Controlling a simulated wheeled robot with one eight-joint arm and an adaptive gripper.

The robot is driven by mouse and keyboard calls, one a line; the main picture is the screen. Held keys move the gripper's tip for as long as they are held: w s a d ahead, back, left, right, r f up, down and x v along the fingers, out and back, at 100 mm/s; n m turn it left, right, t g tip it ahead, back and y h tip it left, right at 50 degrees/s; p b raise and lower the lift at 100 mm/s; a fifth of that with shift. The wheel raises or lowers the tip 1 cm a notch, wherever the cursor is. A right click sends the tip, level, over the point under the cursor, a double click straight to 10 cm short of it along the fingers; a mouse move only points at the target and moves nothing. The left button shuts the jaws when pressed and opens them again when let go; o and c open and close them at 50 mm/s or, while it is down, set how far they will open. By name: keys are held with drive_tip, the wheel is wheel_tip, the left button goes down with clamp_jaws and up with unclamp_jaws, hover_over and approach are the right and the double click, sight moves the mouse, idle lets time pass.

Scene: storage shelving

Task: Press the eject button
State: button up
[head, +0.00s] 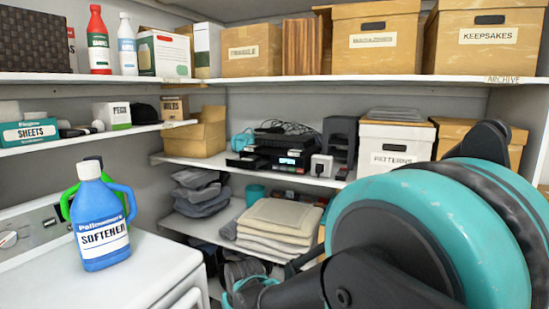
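A stack of dark electronic devices (275,155) stands on the middle shelf at the back, near the picture's centre. One black box in it has a small lit display (289,161) on its front. Its buttons are too small to tell apart, and I cannot make out which one is the eject button. My arm's large teal and black joint fills the lower right foreground, to the right of the devices. I cannot make out my gripper's fingers in this view.
A white plug-like box (321,165) sits beside the devices, with a dark grey unit (340,138) behind. A cardboard box (197,135) is to their left and a white Patterns box (393,147) to their right. A blue softener bottle (100,222) stands on the white washer (150,265).

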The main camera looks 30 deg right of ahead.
clamp_jaws()
idle(0.3)
idle(1.2)
